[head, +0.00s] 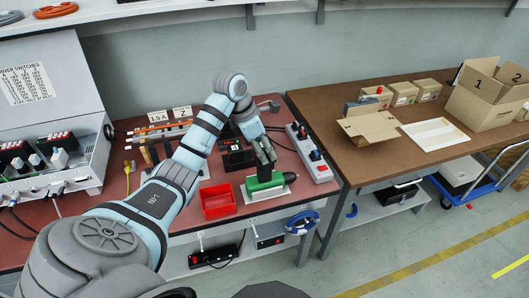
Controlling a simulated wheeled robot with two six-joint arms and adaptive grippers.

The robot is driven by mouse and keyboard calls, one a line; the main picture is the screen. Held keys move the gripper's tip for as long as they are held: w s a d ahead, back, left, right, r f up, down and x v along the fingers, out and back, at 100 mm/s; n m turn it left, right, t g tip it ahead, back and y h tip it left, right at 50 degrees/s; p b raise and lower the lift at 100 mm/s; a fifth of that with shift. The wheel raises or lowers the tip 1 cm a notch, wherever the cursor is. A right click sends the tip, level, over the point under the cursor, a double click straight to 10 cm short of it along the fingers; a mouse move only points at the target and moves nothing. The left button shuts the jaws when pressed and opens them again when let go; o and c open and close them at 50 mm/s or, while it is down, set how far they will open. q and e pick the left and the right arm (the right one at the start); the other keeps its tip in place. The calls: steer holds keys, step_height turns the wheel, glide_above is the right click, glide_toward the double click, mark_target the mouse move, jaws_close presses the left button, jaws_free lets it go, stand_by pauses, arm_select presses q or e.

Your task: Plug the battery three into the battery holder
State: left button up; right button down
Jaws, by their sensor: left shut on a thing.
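A black box with a small white number label (238,159) stands just left of the gripper. Another dark unit (229,131) stands behind it, partly hidden by my arm. I cannot tell which is the battery holder. My right gripper is not in view.
A red tray (217,201) stands left of the screwdriver. A white power strip (311,153) lies to its right. An open switch case (55,165) fills the left. The brown table (365,166) at right bears cardboard boxes (490,92).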

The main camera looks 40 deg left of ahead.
arm_select(q)
steer(key=shift+r, duration=0.15)
steer(key=shift+r+p, duration=3)
steer(key=shift+r, duration=0.15)
steer(key=shift+f, duration=0.1)
